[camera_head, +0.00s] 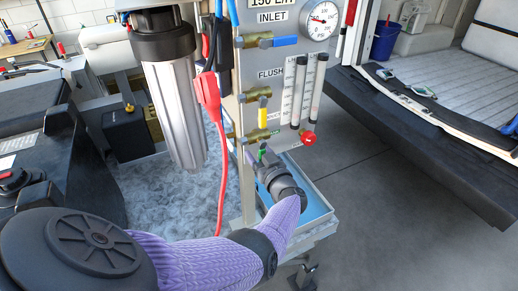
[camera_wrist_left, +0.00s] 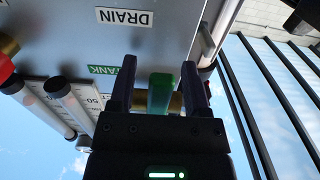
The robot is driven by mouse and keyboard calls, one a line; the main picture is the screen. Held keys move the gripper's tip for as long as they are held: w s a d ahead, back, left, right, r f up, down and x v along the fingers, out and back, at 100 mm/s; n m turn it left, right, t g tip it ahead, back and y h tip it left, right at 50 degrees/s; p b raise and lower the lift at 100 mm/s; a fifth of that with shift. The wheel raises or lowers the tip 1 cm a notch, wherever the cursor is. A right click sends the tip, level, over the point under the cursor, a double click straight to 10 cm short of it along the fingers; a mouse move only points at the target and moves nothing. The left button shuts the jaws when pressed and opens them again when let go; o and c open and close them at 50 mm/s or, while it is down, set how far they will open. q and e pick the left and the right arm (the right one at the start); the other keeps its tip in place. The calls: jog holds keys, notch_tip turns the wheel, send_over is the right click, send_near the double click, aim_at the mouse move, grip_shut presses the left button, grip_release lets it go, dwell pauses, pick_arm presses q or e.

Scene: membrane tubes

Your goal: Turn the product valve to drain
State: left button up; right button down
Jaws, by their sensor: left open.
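The product valve has a green handle (camera_wrist_left: 160,92) on a brass body, close to the green TANK label (camera_wrist_left: 104,70) on the grey panel. A white DRAIN label (camera_wrist_left: 125,17) shows upside down further along the panel in the left wrist view. My left gripper (camera_wrist_left: 158,66) is open, with one finger on each side of the green handle; I cannot tell whether either finger touches it. In the head view my left gripper (camera_head: 260,157) is at the panel's lower part, and the green handle is mostly hidden there. My right gripper is not in view.
Above are a blue-handled inlet valve (camera_head: 285,41), a yellow-handled valve (camera_head: 263,112), two flow tubes (camera_head: 301,95) and a pressure gauge (camera_head: 320,20). A red cable (camera_head: 211,100) and a filter housing (camera_head: 173,95) hang left. Open floor lies right, before a van bed (camera_head: 440,110).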

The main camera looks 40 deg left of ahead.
pick_arm(q)
jog(key=p+v, duration=0.1)
jog(key=v, duration=0.8)
jog(key=shift+d+p, duration=0.3)
jog(key=shift+s, duration=0.15)
